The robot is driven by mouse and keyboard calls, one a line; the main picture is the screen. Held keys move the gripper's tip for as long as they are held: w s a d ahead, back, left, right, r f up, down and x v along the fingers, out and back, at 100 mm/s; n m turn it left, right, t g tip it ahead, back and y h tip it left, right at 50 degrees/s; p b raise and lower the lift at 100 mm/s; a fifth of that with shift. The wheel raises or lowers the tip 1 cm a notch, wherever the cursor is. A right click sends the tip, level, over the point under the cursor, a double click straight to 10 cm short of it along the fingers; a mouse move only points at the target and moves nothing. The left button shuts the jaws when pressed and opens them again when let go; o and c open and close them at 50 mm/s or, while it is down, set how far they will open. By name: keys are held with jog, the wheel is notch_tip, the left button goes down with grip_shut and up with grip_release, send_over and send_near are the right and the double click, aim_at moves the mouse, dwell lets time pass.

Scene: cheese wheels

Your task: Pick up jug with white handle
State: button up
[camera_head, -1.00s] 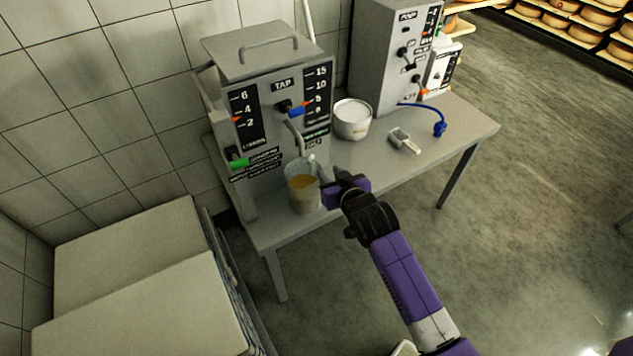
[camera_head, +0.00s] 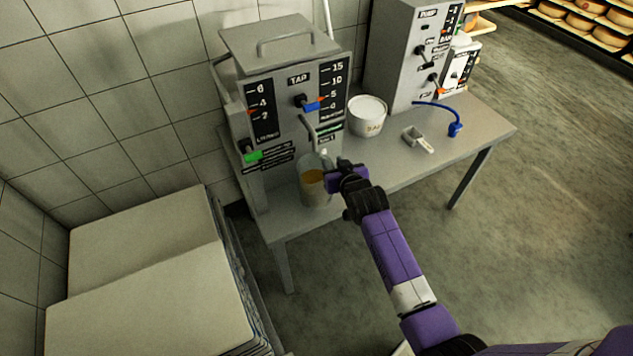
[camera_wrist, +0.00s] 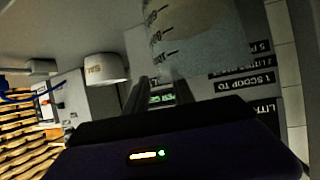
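The translucent jug (camera_head: 313,190) with yellowish liquid stands upright on the metal table, under the tap machine. A small white part shows at its rim; the rest of the handle is hidden by my gripper. My gripper (camera_head: 336,178) is at the jug's right side, overlapping it in the head view. In the wrist view, the marked jug wall (camera_wrist: 205,40) fills the top middle, just beyond the dark fingers of my gripper (camera_wrist: 158,92). A green label shows between the fingers. I cannot tell whether they touch the handle.
The tap machine (camera_head: 285,90) stands close behind the jug. Pale stacked boards (camera_head: 140,300) are at lower left. Open floor lies to the right.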

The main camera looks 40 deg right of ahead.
grip_shut()
jog(key=shift+s+f, duration=0.1)
jog(key=shift+f, duration=0.05)
dwell(1.1)
